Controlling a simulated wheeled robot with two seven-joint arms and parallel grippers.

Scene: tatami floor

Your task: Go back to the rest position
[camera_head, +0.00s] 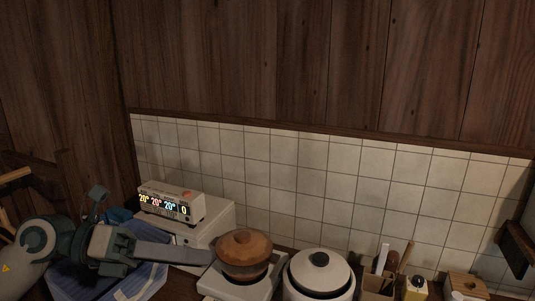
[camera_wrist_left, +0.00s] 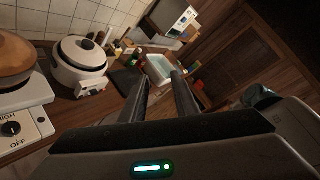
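My left arm comes in from the left in the head view. My left gripper (camera_head: 205,257) points right, above the counter and close to the portable stove. In the left wrist view, the two dark fingers of my left gripper (camera_wrist_left: 158,78) stand apart with nothing between them. My right gripper does not show in either view.
A brown pot (camera_head: 243,252) sits on a white stove (camera_wrist_left: 30,128) with a knob. A white rice cooker (camera_head: 319,274) stands beside it. A device with a lit display (camera_head: 172,203) is behind my gripper. A utensil holder (camera_head: 378,282) stands right. The wrist view shows a sink (camera_wrist_left: 160,68).

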